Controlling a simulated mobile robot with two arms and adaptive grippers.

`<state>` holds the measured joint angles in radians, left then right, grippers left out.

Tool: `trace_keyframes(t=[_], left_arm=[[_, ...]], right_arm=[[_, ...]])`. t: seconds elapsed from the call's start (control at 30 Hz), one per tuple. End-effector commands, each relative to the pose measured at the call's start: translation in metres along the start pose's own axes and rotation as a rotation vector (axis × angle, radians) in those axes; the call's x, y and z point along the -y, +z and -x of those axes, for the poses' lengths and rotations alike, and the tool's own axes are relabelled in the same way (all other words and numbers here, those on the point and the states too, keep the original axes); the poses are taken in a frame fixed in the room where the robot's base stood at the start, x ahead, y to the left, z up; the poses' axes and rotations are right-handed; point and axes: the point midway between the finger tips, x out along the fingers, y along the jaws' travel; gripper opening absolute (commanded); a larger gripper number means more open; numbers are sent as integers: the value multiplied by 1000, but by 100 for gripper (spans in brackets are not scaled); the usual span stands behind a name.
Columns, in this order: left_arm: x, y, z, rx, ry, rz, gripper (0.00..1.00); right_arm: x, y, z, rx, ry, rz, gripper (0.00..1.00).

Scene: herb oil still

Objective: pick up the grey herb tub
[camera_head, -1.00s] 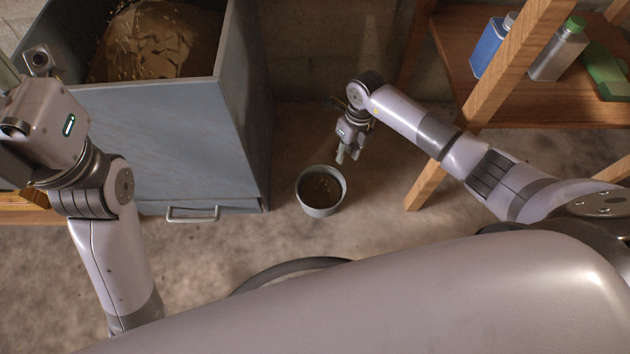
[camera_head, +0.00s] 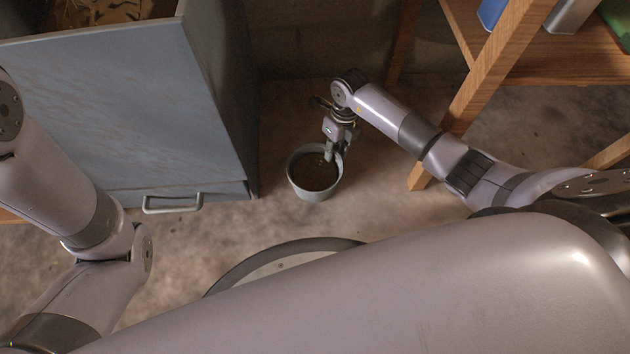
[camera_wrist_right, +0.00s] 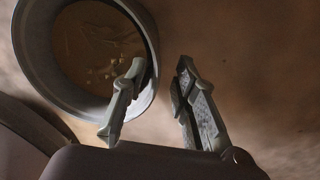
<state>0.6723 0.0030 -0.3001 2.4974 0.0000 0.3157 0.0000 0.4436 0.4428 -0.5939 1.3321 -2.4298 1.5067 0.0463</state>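The grey herb tub (camera_head: 311,195) stands upright on the floor, right of the large grey bin. It is round, with brown contents and a few pale bits inside. My right gripper (camera_head: 333,157) is at the tub's far right rim. In the right wrist view the gripper (camera_wrist_right: 160,66) is open, its fingers apart. One finger overlaps the inside of the tub (camera_wrist_right: 36,50) near the rim, and the other is outside it. I cannot tell whether either finger touches the wall. My left arm shows at the left, but its gripper is out of view.
The large grey bin (camera_head: 120,110) with a handle (camera_head: 172,206) stands left of the tub. A wooden shelf (camera_head: 560,62) with containers is at the upper right, its leg (camera_head: 478,95) near my right arm. A round pale object with a dark rim (camera_head: 270,263) lies in front, partly hidden.

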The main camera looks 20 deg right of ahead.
Motion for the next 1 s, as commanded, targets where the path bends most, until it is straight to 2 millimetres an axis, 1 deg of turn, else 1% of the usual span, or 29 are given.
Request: trace_keyframes(t=[0.03, 0.17, 0.27, 0.37, 0.53, 0.63, 0.73, 0.93, 1.0], left_arm=[[-2, -5, 5, -8, 2, -1, 40], [-3, -8, 4, -16, 5, -2, 40], [-3, -9, 6, -16, 6, -2, 40], [-5, -11, 15, -16, 6, -2, 40], [-10, -19, 37, -16, 6, -2, 40], [-12, -22, 47, -16, 6, -2, 40], [-12, -23, 50, -16, 6, -2, 40], [-12, -22, 48, -16, 6, -1, 40], [-12, -22, 48, -16, 6, -1, 40]], right_arm=[[0, 0, -9, 0, 1, 0, 27], [0, 0, -12, -1, 0, 0, 27], [-1, -1, -16, -1, 1, 0, 27], [-3, -2, -26, -1, 2, 0, 27], [-8, -5, -52, -1, 4, 0, 27], [-6, -4, -62, 0, 1, 1, 27], [-6, -4, -65, 0, 0, 1, 27], [-6, -5, -62, 0, 0, 1, 27], [-6, -5, -62, 0, 0, 1, 23]])
